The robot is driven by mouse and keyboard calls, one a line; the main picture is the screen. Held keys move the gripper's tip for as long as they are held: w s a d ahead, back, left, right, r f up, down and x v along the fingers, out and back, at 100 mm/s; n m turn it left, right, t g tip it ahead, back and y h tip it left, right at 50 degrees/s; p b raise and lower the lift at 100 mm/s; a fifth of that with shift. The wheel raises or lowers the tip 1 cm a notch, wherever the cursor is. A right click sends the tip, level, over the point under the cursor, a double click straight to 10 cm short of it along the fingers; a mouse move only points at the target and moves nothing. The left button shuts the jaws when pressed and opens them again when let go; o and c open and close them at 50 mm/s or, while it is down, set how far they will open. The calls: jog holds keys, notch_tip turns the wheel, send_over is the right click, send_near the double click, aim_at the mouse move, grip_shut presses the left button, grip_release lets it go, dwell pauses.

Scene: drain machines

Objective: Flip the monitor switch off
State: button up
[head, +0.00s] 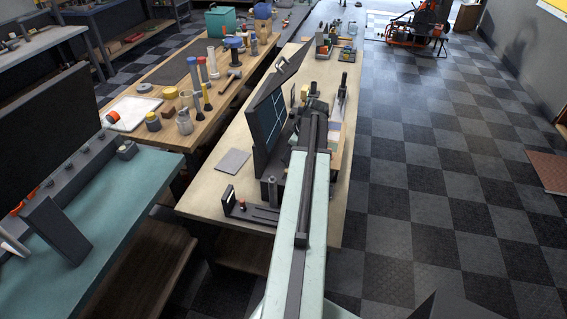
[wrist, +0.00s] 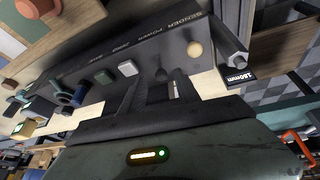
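The monitor (head: 268,115), a dark tilted panel with a blue gridded screen, stands on the long pale bench beside my arm in the head view. I cannot tell which control is the monitor switch. My gripper (wrist: 164,76) has its dark fingertips close to the panel, below the cream knob. Contact and finger gap are unclear. In the head view my arm hides the fingertips.
A grey hexagonal-ended bar and a "150mm" label (wrist: 237,77) lie right of the panel. A wooden bench (head: 160,75) with bottles and tools stands to the left, and a teal-topped bench (head: 115,205) nearer. The checkered floor (head: 430,180) on the right is mostly clear.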

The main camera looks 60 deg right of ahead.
jog(key=b+x, duration=0.3)
jog(key=x, duration=0.2)
jog(key=shift+f+b, duration=0.2)
jog(key=shift+b, duration=0.2)
jog(key=shift+r, duration=0.15)
grip_shut()
